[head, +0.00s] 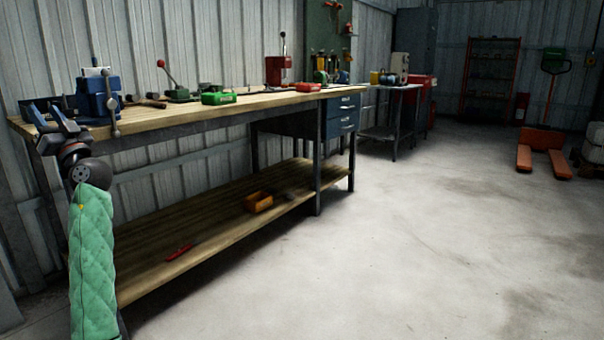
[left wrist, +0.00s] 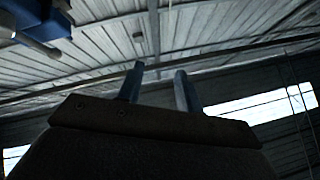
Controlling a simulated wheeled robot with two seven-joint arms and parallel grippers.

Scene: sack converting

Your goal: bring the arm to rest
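My left arm in its green quilted sleeve comes up at the left of the head view. My left gripper (head: 48,112) points upward at the near left end of the workbench (head: 190,118), beside the blue vise. I cannot tell whether it touches the bench edge. In the left wrist view the two fingers of the left gripper (left wrist: 159,72) stand apart with nothing between them, against the roof. My right gripper is in neither view.
The blue vise (head: 98,100) stands very close to the left gripper. An orange bin (head: 258,202) lies on the lower shelf. The floor (head: 400,240) to the right is clear.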

